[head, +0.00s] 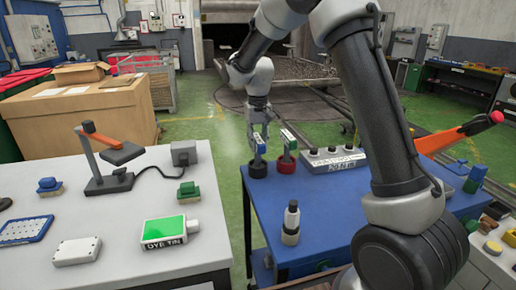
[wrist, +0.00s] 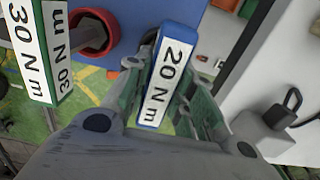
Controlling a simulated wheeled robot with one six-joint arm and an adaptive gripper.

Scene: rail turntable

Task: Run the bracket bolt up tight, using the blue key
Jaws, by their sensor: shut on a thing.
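The blue key (wrist: 166,75), labelled 20 N m, is between the two fingers of my gripper (wrist: 165,110), which is shut on it. In the head view the blue key (head: 258,149) is upright under my gripper (head: 260,130). Its lower end is at a dark round holder (head: 257,170) on the blue bench; I cannot tell whether it is still inside. A second key (head: 288,142), labelled 30 N m, stands in a red holder (head: 286,164) just to the right. It also shows in the wrist view (wrist: 38,50). I cannot make out the bracket bolt.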

